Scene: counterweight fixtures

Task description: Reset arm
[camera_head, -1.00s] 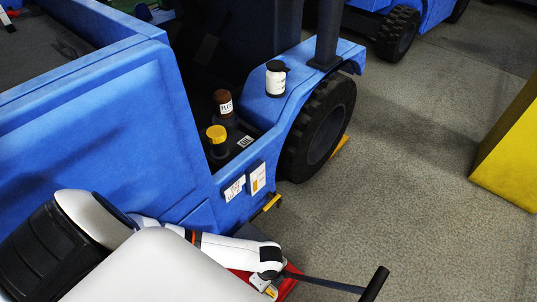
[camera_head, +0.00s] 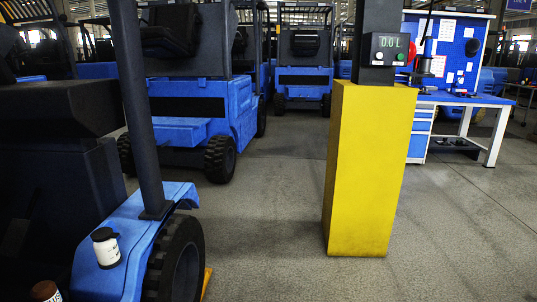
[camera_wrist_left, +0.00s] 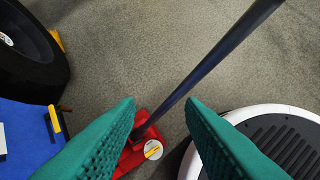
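My left gripper (camera_wrist_left: 160,102) shows in the left wrist view as two green ribbed fingers spread apart, with nothing gripped. A long dark rod (camera_wrist_left: 215,60) runs from the top right down to a red jack-like base (camera_wrist_left: 135,155) on the floor. In the picture the rod passes through the gap between the fingertips; its distance from them is hard to tell. The red base is partly hidden behind the left finger. Neither gripper nor arm shows in the head view. My right gripper is in no current view.
A blue forklift (camera_head: 130,240) stands at left with a black-capped white bottle (camera_head: 106,247) on its fender and a brown-capped bottle (camera_head: 46,291) at the lower edge. A yellow pillar (camera_head: 368,170) bears a display box (camera_head: 389,49). A blue workbench (camera_head: 462,98) stands behind. Grey floor is open between.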

